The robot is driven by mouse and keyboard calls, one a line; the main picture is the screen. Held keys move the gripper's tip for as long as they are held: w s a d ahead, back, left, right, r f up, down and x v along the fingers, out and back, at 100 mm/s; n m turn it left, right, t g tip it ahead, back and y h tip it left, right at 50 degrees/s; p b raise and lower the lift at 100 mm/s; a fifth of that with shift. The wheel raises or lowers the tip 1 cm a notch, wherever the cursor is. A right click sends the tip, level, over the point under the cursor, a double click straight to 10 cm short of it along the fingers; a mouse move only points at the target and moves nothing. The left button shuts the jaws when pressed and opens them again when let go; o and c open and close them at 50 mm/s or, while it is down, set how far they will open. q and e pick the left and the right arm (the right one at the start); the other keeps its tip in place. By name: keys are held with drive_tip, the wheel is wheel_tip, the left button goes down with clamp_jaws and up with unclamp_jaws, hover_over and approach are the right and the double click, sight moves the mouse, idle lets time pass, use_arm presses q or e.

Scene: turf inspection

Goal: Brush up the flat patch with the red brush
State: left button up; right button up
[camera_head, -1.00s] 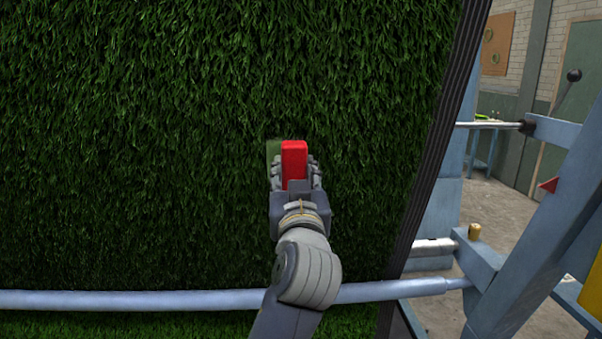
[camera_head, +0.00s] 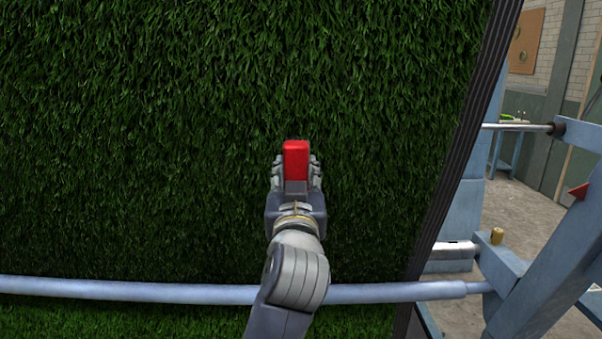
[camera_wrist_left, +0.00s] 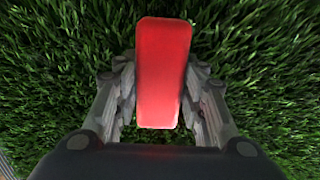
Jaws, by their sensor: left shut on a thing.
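The red brush (camera_head: 296,152) is held against or very near the upright green turf panel (camera_head: 180,130) in the head view. My left gripper (camera_head: 296,172) is shut on it, with fingers on both sides. In the left wrist view the brush (camera_wrist_left: 163,70) stands slightly tilted between the fingers (camera_wrist_left: 160,95), with grass all around it. The brush's bristles are hidden. No pale flat patch shows now; the brush and gripper cover the turf there. My right gripper is not in view.
A blue-grey bar (camera_head: 130,291) runs across the panel's lower part, behind my arm. A dark edge strip (camera_head: 462,150) bounds the panel at right. Beyond it stand a blue frame (camera_head: 545,250) and a bench (camera_head: 508,145).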

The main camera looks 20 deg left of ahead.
use_arm(q)
drive_tip(key=shift+s+a+r, duration=0.1)
drive_tip(key=shift+s+a, duration=0.1)
drive_tip(key=shift+a, duration=0.5)
drive_tip(key=shift+w+d+b, duration=0.15)
drive_tip(key=shift+w+d, duration=0.15)
drive_tip(key=shift+d, duration=0.7)
drive_tip(key=shift+w+d+b, duration=0.1)
drive_tip(key=shift+w+d, duration=0.2)
drive_tip(key=shift+d, duration=0.75)
drive_tip(key=shift+w+d+b, duration=0.15)
drive_tip(key=shift+w+d, duration=0.15)
drive_tip(key=shift+d, duration=0.7)
drive_tip(key=shift+d, duration=0.15)
